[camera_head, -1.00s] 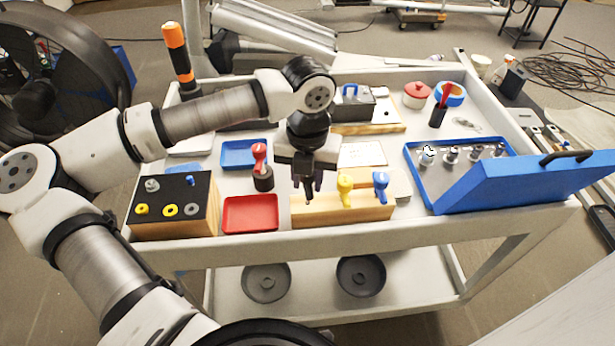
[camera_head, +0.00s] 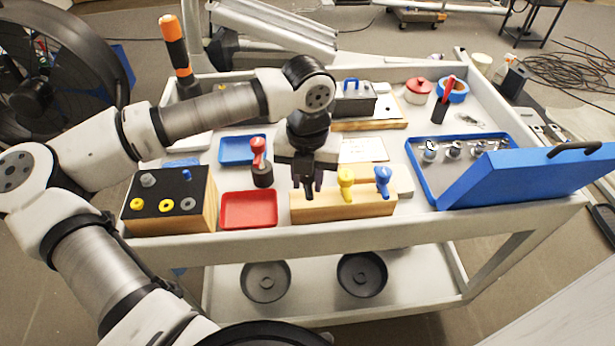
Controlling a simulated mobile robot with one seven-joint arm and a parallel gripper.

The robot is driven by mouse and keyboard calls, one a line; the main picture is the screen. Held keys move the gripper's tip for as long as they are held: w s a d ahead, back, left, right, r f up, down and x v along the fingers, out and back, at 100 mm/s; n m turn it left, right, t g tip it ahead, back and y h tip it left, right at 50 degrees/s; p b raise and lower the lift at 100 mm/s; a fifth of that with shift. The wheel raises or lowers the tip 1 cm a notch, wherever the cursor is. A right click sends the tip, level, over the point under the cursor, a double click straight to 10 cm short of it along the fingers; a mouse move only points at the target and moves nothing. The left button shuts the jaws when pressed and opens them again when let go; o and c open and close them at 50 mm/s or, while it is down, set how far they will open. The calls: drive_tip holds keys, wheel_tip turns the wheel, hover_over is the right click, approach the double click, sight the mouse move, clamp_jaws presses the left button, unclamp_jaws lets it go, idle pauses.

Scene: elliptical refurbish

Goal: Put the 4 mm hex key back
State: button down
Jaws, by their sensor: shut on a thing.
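A pale wooden block (camera_head: 340,211) lies near the front edge of the cart top. A yellow-handled key (camera_head: 346,183) and a blue-handled key (camera_head: 383,180) stand upright in its middle and right. My gripper (camera_head: 311,192) points down over the block's left part, left of the yellow handle. It is shut on a small purple-handled piece (camera_head: 319,182), apparently the 4 mm hex key, mostly hidden by the fingers. Its lower end cannot be made out, so I cannot tell whether it is in the block or just above it.
A red tray (camera_head: 248,223) and a black-topped block (camera_head: 160,207) stand left of the wooden block. A red-handled tool in a dark holder (camera_head: 262,174) stands close left of my gripper. A blue case with a raised lid (camera_head: 530,180) is on the right.

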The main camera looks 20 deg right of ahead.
drive_tip(key=shift+f+b, duration=0.35)
drive_tip(key=shift+f, duration=0.05)
drive_tip(key=shift+f+b, duration=0.5)
drive_tip(key=shift+b, duration=0.35)
drive_tip(key=c, duration=1)
unclamp_jaws()
drive_tip(key=shift+c, duration=0.2)
wheel_tip(320, 180, up, 14)
drive_tip(key=shift+f+b, duration=0.1)
drive_tip(key=shift+b, duration=0.5)
